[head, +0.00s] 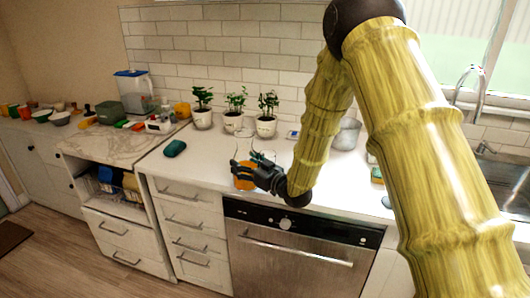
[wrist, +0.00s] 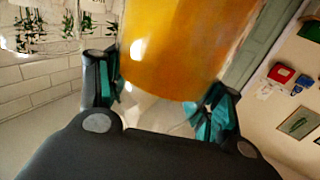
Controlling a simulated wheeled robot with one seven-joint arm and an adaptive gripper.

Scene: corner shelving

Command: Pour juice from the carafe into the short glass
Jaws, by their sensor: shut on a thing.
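The carafe, with orange juice in it (head: 243,182), is at the front edge of the white counter, left of the sink. My gripper (head: 256,174) is shut on it from the right. In the wrist view the carafe (wrist: 185,45) fills the space between my dark and teal fingers (wrist: 160,95). I cannot tell whether its base touches the counter. A clear glass (head: 265,157) shows partly just behind my gripper; its lower part is hidden, and I cannot tell its height.
Three potted plants (head: 237,117) stand along the tiled wall. A green item (head: 174,148) lies on the counter at left. A grey container (head: 347,134) stands behind my arm, near the sink (head: 500,165). The counter's middle left is clear. A dishwasher (head: 295,255) is below.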

